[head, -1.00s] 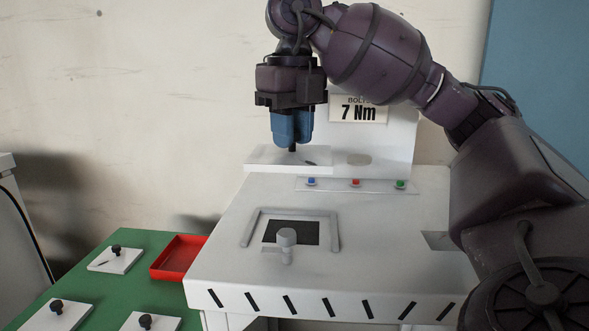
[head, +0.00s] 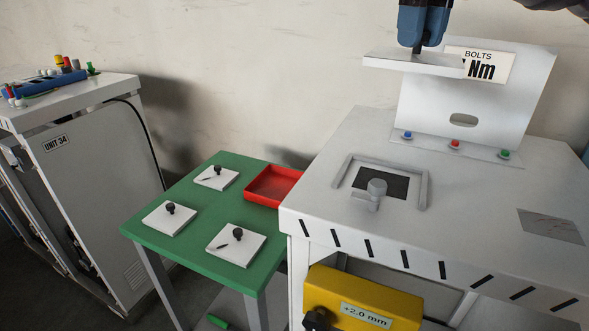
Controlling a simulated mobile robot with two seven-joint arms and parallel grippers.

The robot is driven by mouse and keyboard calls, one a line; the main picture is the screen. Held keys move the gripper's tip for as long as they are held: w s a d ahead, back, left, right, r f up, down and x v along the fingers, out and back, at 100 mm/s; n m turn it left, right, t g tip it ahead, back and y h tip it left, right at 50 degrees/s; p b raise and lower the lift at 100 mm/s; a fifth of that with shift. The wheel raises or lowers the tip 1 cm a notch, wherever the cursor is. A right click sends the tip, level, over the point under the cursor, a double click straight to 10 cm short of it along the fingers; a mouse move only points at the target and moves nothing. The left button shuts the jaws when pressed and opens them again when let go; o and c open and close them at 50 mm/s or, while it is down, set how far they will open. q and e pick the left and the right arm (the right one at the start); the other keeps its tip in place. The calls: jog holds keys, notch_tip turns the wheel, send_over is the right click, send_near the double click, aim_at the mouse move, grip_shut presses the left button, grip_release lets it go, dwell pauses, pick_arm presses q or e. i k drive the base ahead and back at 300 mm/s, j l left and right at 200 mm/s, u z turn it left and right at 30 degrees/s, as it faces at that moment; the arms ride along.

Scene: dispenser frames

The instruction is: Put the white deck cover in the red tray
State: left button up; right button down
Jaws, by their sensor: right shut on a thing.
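My right gripper (head: 420,28) shows at the top right of the head view, its blue fingers pointing down. It is shut on the dark knob of the white deck cover (head: 392,61), a flat white plate held level in the air in front of the upright back panel. The red tray (head: 256,197) is a shallow, empty square tray at the back right corner of the green table, below and to the left of the held cover. My left gripper is not in view.
Several similar white plates with black knobs (head: 230,252) lie on the green table (head: 165,236). The white machine top (head: 328,205) has a raised frame, a grey clamp (head: 376,188) and buttons. A grey cabinet (head: 85,180) stands at left.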

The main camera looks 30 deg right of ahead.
aim_at(281, 190)
jog(key=i+j+z, duration=0.1)
jog(key=z, duration=0.3)
jog(key=i+j+z, duration=0.1)
jog(key=z, duration=0.3)
jog(key=i+j+z, duration=0.2)
jog(key=j, duration=0.2)
jog(key=j+z, duration=0.15)
jog(key=j, duration=0.25)
jog(key=i+j+z, duration=0.1)
jog(key=j, duration=0.4)
jog(key=i+j+z, duration=0.1)
jog(key=j, duration=0.4)
jog(key=i+j+z, duration=0.1)
jog(key=j, duration=0.9)
jog(key=i+j, duration=0.15)
jog(key=j, duration=0.9)
